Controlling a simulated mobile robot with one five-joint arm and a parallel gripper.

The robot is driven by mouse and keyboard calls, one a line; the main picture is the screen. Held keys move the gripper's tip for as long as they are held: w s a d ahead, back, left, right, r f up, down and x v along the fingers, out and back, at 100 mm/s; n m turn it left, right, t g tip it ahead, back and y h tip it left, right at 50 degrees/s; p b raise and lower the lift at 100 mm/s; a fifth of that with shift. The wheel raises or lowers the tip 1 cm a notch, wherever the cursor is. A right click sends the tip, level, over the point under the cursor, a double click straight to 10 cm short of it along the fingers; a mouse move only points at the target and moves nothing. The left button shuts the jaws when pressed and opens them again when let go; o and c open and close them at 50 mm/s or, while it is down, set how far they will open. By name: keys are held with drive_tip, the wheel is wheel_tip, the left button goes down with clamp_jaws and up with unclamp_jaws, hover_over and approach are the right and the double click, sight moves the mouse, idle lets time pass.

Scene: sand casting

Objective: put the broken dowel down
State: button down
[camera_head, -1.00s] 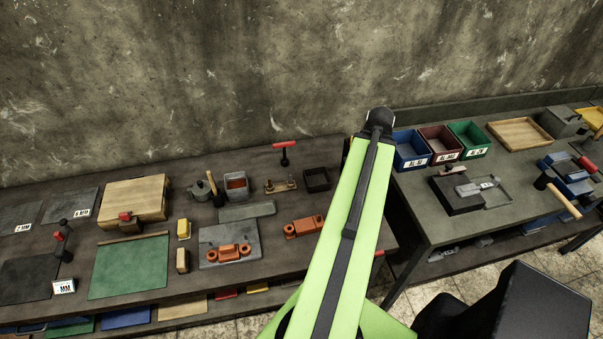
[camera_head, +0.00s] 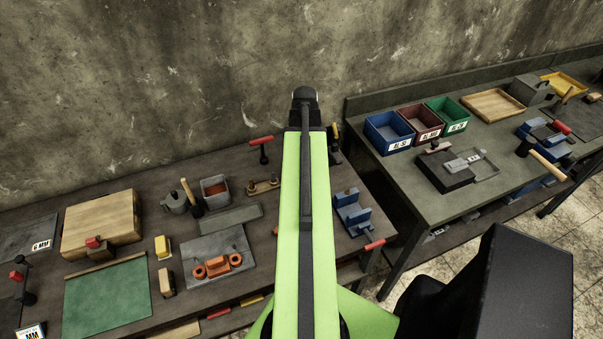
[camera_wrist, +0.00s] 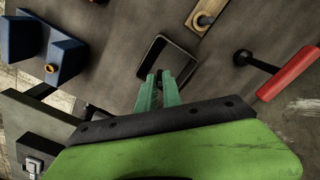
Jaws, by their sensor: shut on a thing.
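My gripper (camera_wrist: 158,78) shows in the wrist view with its green fingers close together, pointing down at a small dark open box (camera_wrist: 144,66). The fingers are over the box's near part; their height above it is hard to tell. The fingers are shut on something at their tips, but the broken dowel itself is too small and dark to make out. In the head view my arm hides the gripper and the dark box.
A blue fixture (camera_wrist: 68,57) stands left of the box, also seen in the head view (camera_head: 352,215). A wooden piece with a brass pin (camera_wrist: 206,18) and a red-handled tool (camera_wrist: 285,75) are close by. Labelled bins (camera_head: 390,132) stand on the right bench.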

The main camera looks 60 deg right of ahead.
drive_tip(key=shift+w+f, duration=0.25)
drive_tip(key=shift+w, duration=0.3)
wheel_tip(320, 180, down, 4)
drive_tip(key=b, duration=0.4)
drive_tip(key=shift+f, duration=0.2)
drive_tip(key=shift+s+r, duration=0.1)
drive_tip(key=shift+r, duration=0.15)
drive_tip(key=shift+f, duration=0.15)
drive_tip(key=c, duration=1.5)
unclamp_jaws()
wheel_tip(320, 180, up, 12)
drive_tip(key=p, duration=1.2)
drive_tip(key=shift+r, duration=0.2)
